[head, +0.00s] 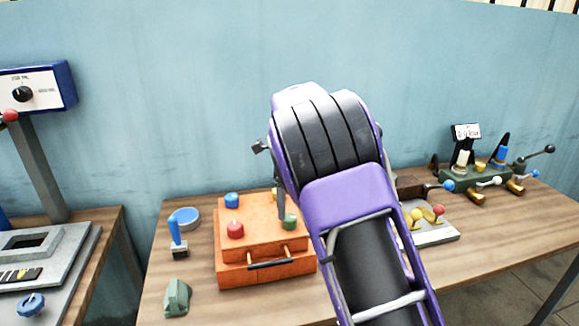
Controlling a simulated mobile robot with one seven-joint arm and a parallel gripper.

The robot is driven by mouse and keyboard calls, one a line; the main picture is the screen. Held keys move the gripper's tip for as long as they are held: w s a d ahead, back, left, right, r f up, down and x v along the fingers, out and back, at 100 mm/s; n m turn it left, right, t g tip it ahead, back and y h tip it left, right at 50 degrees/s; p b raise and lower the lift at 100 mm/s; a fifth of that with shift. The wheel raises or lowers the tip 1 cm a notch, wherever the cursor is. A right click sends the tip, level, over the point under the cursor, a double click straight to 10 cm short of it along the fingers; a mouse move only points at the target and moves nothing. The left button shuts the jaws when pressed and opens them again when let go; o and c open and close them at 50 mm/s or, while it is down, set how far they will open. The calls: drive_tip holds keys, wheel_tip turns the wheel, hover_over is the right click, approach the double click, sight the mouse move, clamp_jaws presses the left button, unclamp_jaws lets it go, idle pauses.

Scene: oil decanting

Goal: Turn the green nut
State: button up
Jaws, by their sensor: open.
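The green nut (291,223) sits on the top right of the orange box (262,243), near its front edge. My arm comes in from the lower right and covers much of my gripper (283,213). A dark finger points down at the green nut's left side, very close to it. I cannot tell whether it touches. The gripper is open; its other finger is hidden. A red nut (235,229) and a blue nut (231,200) are on the box's left side. A yellow nut (275,194) is partly hidden behind the finger.
A black handle (269,264) is on the box's front. A blue-handled device (178,231) and a grey-green block (177,297) stand to the left. A plate with yellow knobs (432,236) and a lever bench (480,175) are to the right. The front right tabletop is clear.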

sight(290, 216)
wheel_tip(290, 216, up, 14)
drive_tip(key=shift+f, duration=0.25)
